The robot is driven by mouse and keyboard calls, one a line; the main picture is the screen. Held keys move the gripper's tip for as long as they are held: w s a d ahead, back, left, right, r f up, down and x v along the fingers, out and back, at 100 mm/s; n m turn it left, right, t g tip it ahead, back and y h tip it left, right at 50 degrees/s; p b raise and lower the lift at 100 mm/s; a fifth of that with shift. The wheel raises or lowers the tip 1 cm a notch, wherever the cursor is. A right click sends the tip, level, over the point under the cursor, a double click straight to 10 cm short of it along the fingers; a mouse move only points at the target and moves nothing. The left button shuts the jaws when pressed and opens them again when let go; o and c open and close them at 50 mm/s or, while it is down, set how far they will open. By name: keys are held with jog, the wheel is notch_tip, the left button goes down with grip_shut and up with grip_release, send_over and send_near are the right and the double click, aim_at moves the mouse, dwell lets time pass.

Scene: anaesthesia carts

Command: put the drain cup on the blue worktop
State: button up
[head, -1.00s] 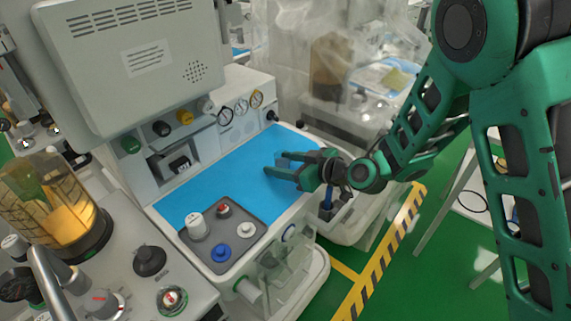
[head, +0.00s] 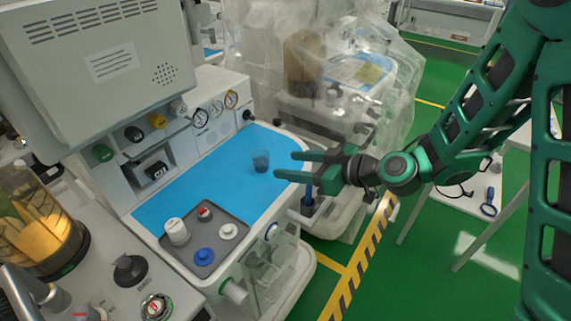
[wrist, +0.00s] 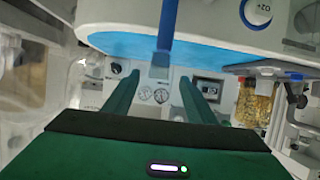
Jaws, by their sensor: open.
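The drain cup (head: 261,161) is a small, see-through grey-blue cup. It stands upright on the blue worktop (head: 215,185), towards the worktop's right part. My gripper (head: 281,166) is open and empty just right of the cup, at the worktop's right edge, with its fingers pointing at the cup. A small gap shows between the fingertips and the cup.
A plastic-covered cart (head: 335,105) is behind.

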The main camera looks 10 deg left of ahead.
jog(key=shift+s+d+r, duration=0.1)
jog(key=shift+s+d, duration=0.05)
jog(key=shift+d, duration=0.1)
jog(key=s+d+m+g+h, duration=0.15)
jog(key=d+m+h, duration=0.3)
jog(key=d, duration=1.15)
jog(key=s+d+m+h, duration=0.2)
jog(key=d+m+h, duration=0.25)
jog(key=d, duration=1.15)
jog(key=s+d+r+m+g+h, duration=0.1)
jog(key=s+d+r+m+g, duration=0.1)
jog(key=s+d+m, duration=0.3)
jog(key=s+d+r+m+g+h, duration=0.1)
jog(key=s+d+m, duration=0.5)
jog(key=s+d, duration=0.6)
notch_tip(320, 180, up, 2)
jog(key=s+h, duration=0.1)
jog(key=s, duration=0.1)
jog(key=shift+s+d+g, duration=0.25)
jog(key=shift+s+g, duration=0.1)
jog(key=shift+s, duration=0.05)
